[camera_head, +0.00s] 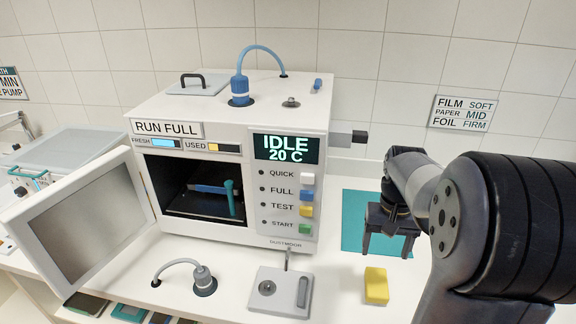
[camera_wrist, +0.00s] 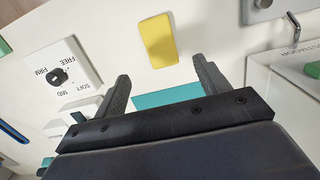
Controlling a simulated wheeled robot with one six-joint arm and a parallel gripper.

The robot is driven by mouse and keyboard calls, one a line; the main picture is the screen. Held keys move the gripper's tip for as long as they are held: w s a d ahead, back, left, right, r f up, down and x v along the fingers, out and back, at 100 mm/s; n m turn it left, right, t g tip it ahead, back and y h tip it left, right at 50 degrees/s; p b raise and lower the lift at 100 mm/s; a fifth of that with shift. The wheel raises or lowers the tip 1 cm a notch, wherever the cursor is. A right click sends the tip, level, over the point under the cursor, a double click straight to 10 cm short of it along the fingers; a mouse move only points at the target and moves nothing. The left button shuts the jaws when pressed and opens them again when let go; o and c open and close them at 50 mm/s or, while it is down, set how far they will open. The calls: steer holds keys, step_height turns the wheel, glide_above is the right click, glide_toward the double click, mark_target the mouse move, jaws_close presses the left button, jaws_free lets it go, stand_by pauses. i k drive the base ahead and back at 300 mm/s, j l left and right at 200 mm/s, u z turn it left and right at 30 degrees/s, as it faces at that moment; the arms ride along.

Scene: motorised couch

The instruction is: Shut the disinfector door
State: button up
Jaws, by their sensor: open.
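The disinfector (camera_head: 230,110) is a white box on the counter, its display reading IDLE 20 C. Its door (camera_head: 84,222) stands wide open, swung out to the left from the left side of the opening. Inside the dark chamber (camera_head: 180,200) lies a blue item with a teal upright part (camera_head: 229,196). My gripper (camera_head: 386,246) is to the right of the disinfector, above the teal mat, far from the door. In the wrist view my gripper (camera_wrist: 160,90) shows its two fingers apart with nothing between them. The door does not show in the wrist view.
A yellow block (camera_head: 376,286) lies on the counter near the teal mat (camera_head: 354,222). A blue-grey hose fitting (camera_head: 204,281) and a grey latch plate (camera_head: 280,292) stand in front of the disinfector. A dial panel (camera_wrist: 62,75) shows in the wrist view. A grey-lidded container (camera_head: 70,150) stands behind the door.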

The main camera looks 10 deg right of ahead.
mark_target(71, 229)
steer(key=j+u, duration=0.25)
steer(key=j, duration=0.25)
steer(key=j+u, duration=0.25)
steer(key=j, duration=0.3)
steer(key=i+j+u, duration=0.25)
steer(key=j, duration=0.2)
steer(key=k+j, duration=0.05)
steer(key=k, duration=0.05)
